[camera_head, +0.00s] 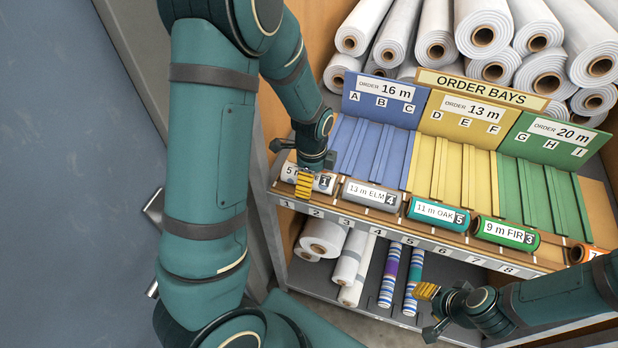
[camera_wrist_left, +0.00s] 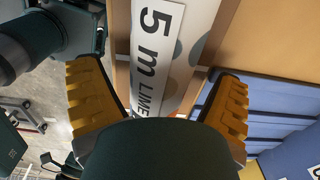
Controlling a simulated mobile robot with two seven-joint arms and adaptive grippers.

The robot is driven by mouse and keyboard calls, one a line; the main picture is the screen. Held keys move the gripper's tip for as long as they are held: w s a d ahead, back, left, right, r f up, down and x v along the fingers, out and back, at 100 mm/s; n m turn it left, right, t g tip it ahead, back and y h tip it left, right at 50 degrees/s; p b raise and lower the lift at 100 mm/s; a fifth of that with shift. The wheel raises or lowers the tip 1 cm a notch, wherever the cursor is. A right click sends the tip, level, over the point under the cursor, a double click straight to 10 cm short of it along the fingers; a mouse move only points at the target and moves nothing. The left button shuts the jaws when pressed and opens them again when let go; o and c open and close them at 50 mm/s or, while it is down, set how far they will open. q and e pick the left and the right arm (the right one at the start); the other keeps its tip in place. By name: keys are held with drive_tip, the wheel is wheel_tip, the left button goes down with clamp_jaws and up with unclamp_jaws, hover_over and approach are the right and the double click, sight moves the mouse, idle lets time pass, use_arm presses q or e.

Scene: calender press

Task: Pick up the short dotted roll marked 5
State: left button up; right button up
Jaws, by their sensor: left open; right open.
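The short white roll with grey dots (camera_head: 321,185) lies at the left end of the front ledge. Its label reads 5 m, with a small tag 1; the left wrist view shows "5 m LIME" and the dots on the roll (camera_wrist_left: 197,50). My left gripper (camera_head: 305,182) is over this roll and hides its middle. In the left wrist view my left gripper (camera_wrist_left: 160,85) is open, one yellow finger on each side of the roll; I cannot tell whether they touch it. My right gripper (camera_head: 428,306) is open and empty, low in front of the shelf.
Along the ledge lie a grey ELM roll (camera_head: 370,194), a teal OAK roll (camera_head: 437,216) with tag 5, a green FIR roll (camera_head: 505,233) and an orange roll (camera_head: 582,253). Blue, yellow and green bays (camera_head: 540,188) behind are empty. More rolls are stacked above and below.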

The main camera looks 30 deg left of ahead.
use_arm(q)
drive_tip(key=shift+f, duration=0.3)
drive_tip(key=c, duration=1.3)
drive_tip(key=shift+r, duration=0.1)
